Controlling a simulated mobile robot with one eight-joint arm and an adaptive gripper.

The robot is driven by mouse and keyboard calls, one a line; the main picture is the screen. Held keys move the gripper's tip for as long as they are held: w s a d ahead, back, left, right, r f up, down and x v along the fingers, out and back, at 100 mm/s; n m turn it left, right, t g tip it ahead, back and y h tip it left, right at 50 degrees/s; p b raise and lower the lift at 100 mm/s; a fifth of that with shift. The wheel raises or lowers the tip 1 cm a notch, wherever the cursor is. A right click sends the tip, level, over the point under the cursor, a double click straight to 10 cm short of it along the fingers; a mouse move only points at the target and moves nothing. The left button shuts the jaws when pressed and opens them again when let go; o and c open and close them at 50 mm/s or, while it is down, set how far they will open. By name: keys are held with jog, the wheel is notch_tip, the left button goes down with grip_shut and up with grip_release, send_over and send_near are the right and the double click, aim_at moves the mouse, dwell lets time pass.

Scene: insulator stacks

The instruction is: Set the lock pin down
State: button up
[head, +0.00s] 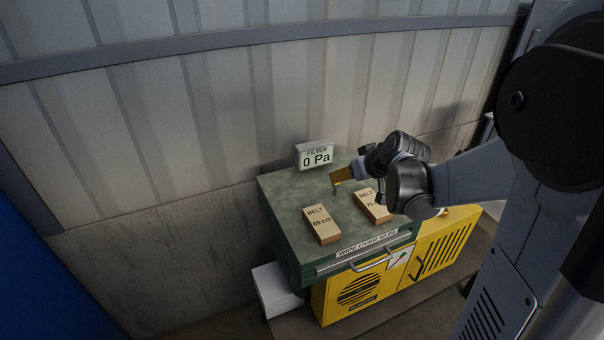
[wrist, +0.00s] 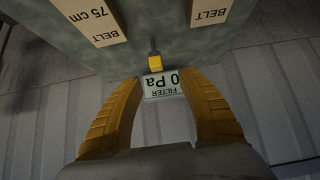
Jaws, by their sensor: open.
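The lock pin appears to be the small piece with a yellow head and thin grey shank (wrist: 155,61) in the wrist view, just beyond my fingertips. In the head view only a small grey part (head: 335,188) shows below my gripper, over the green cabinet top (head: 285,190). I cannot tell whether it stands or lies there. My gripper (head: 342,175) is low over the back of the cabinet top. In the wrist view its two orange fingers (wrist: 160,78) are spread apart, with nothing held between them.
Two cardboard boxes lie on the top: BELT 65 cm (head: 322,225) at left and BELT 75 cm (head: 372,206) near my wrist. A display reading FILTER 0 Pa (head: 315,155) stands at the back edge, close to the wall. The top's left side is clear.

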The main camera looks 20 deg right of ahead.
aim_at(336, 186)
jog(key=x, duration=0.4)
jog(key=shift+w+d+f+b, duration=0.2)
jog(key=shift+d+b, duration=0.05)
jog(key=shift+b, duration=0.15)
jog(key=x, duration=0.1)
jog(key=b+x, duration=0.1)
jog(key=x, duration=0.3)
jog(key=shift+s+d+f+b, duration=0.2)
jog(key=shift+f+b, duration=0.1)
jog(key=shift+f, duration=0.15)
jog(key=shift+s+r, duration=0.1)
grip_shut()
